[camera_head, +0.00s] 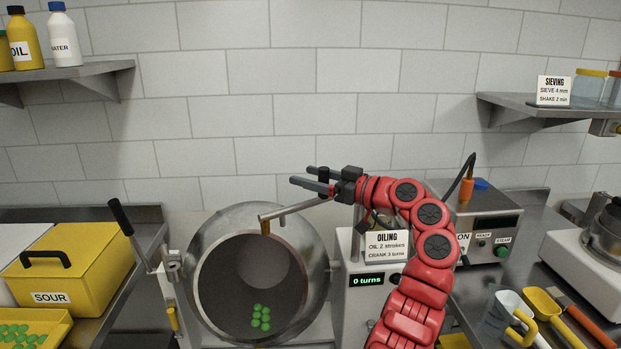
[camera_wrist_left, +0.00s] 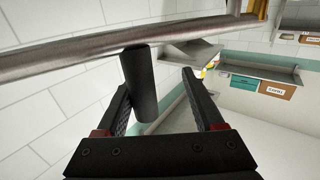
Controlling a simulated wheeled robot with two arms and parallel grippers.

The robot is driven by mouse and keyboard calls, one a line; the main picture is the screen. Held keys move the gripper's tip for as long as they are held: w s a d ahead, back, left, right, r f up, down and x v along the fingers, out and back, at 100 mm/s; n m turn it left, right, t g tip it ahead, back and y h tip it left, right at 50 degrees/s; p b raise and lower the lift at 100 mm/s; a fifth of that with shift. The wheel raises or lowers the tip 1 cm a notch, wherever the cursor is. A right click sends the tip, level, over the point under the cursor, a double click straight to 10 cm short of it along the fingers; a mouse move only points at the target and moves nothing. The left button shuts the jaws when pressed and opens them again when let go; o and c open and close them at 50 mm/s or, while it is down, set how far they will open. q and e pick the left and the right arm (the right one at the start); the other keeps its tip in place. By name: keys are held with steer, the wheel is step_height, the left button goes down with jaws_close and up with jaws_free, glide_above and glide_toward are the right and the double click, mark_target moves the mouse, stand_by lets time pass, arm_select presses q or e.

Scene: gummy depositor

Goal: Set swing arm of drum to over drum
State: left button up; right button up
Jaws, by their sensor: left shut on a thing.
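The steel drum (camera_head: 312,290) faces me with its mouth open, and green gummies (camera_head: 261,317) lie inside. The swing arm (camera_head: 295,208) is a metal tube. Its brass-coloured tip (camera_head: 265,227) is in front of the top of the drum mouth, and the tube runs right toward my gripper. My left gripper (camera_head: 325,178), on the red arm, points left and is shut on the black knob (camera_head: 323,174) of the swing arm. In the left wrist view the knob (camera_wrist_left: 138,82) sits between the fingers, with the tube (camera_wrist_left: 110,44) crossing beyond. My right gripper is not in view.
A crank handle (camera_head: 120,217) stands left of the drum. A control box with a turn display (camera_head: 367,281) and an oiling card (camera_head: 387,245) is right of it. A yellow sour bin (camera_head: 85,265) is at left; scoops (camera_head: 541,305) lie at right. Shelves hang on both sides.

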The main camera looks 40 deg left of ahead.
arm_select(q)
steer(key=w+d+b, duration=0.2)
steer(key=d, duration=1.5)
steer(key=shift+w+b, duration=0.35)
steer(key=shift+b, duration=0.05)
